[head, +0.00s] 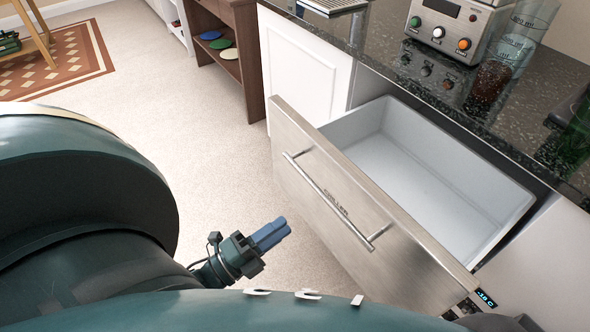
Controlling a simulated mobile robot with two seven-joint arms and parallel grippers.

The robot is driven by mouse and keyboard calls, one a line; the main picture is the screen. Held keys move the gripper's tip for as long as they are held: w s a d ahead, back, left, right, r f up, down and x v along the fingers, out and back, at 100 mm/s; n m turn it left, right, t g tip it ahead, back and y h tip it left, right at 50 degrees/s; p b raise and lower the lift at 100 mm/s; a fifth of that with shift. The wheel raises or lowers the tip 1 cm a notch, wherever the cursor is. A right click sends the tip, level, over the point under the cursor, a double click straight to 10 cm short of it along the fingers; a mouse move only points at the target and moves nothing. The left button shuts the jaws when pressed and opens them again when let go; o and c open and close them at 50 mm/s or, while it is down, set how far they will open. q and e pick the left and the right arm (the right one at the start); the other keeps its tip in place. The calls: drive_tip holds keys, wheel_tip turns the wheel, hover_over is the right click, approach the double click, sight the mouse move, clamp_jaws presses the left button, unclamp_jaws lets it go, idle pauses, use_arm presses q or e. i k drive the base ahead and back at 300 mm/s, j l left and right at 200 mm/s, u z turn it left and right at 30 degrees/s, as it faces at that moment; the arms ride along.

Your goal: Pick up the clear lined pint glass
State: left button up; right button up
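A clear glass with printed line markings (520,38), matching the lined pint glass, stands on the dark counter at the far upper right, beside a metal appliance. Its top is cut off by the picture edge. My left gripper (284,230) is low in the middle of the head view, over the carpet and left of the open drawer. Its blue fingers lie together with nothing between them, far from the glass. My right gripper cannot be made out.
An empty chiller drawer (345,205) stands pulled out below the counter (395,75), between my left gripper and the glass. A metal appliance with coloured knobs (455,25) stands left of the glass. A green bottle (578,135) is at the right edge.

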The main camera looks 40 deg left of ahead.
sight(505, 50)
drive_tip(key=k+j, duration=0.25)
drive_tip(key=k, duration=0.2)
drive_tip(key=k+j, duration=0.25)
drive_tip(key=k, duration=0.25)
